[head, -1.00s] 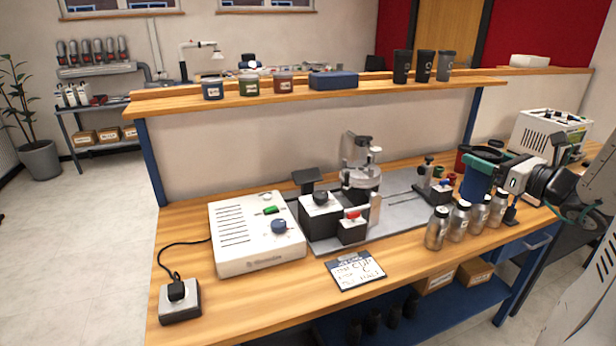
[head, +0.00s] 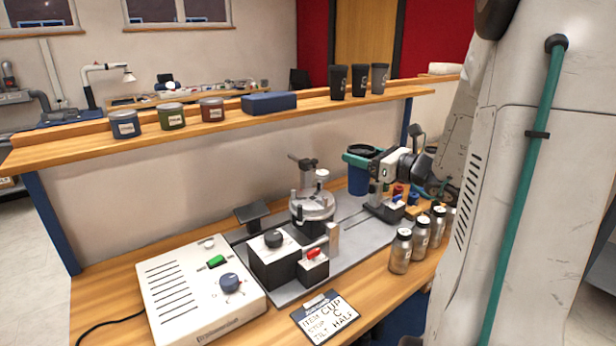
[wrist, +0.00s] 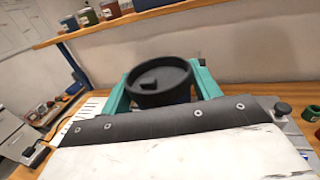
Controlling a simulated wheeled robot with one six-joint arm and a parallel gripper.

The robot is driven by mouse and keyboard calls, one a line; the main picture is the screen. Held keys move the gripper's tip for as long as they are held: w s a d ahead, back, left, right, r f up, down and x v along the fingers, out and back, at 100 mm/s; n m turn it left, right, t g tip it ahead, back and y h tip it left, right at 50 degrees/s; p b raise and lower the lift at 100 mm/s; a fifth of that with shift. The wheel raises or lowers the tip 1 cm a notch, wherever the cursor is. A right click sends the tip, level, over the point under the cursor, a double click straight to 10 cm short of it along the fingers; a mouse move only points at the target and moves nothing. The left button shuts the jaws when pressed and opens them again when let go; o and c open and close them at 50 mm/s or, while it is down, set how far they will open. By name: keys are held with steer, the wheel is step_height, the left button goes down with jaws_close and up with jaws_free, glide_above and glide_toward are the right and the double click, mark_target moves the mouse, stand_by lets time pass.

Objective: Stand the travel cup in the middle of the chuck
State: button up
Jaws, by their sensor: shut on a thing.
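The travel cup, blue with a black lid, is upright in my gripper (head: 362,155). Its blue body (head: 359,183) shows in the head view, and its black lid (wrist: 160,82) fills the middle of the wrist view. The teal fingers are shut around its upper part. The chuck (head: 312,208) is a round silver piece with upright jaws, mounted on the grey plate. I see nothing standing in its middle. The cup is held to the right of the chuck, apart from it, higher than the plate. The cup's underside clearance is hard to judge.
A tailstock-like stand (head: 384,208) is close to the right of the cup. A black box with a red switch (head: 313,268), a white control box (head: 200,290) and a card (head: 325,317) are in front. A shelf (head: 240,117) runs behind.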

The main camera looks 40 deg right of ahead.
steer(key=w+a+f, duration=0.2)
steer(key=w+a, duration=0.1)
steer(key=w, duration=0.2)
steer(key=w+a+f, duration=0.2)
steer(key=w+a, duration=0.1)
steer(key=w, duration=0.3)
steer(key=shift+w+a+f, duration=0.2)
steer(key=shift+f, duration=0.15)
steer(key=shift+f, duration=0.1)
steer(key=shift+f, duration=0.15)
steer(key=o, duration=0.7)
